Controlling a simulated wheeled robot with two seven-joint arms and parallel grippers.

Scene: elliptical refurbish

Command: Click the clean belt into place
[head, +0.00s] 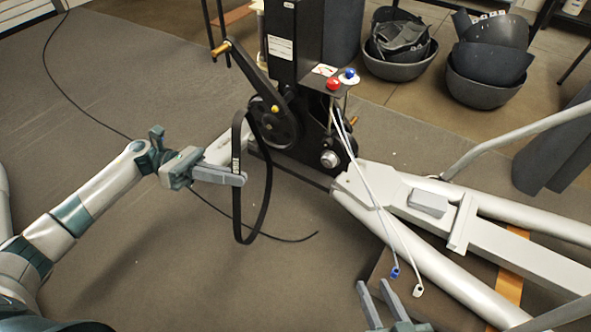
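A black belt (268,190) hangs as a long loop beside the elliptical's black drive housing (300,120). My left gripper (238,179) is shut on the belt's left side, with the rest of the loop hanging below and rising above it. The belt's upper part passes close to the dark round pulley (277,125); whether it touches the pulley I cannot tell. My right gripper (373,290) is open and empty at the bottom, left of the two hanging cable ends, one blue (395,273) and one white (418,291).
The crank arm (247,72) with its wooden-coloured handle sticks out to the upper left. Red (333,84) and blue (350,73) knobs sit on top. The white frame (450,215) fills the right. Stacked dark bins (485,90) stand behind. Open mat lies at left.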

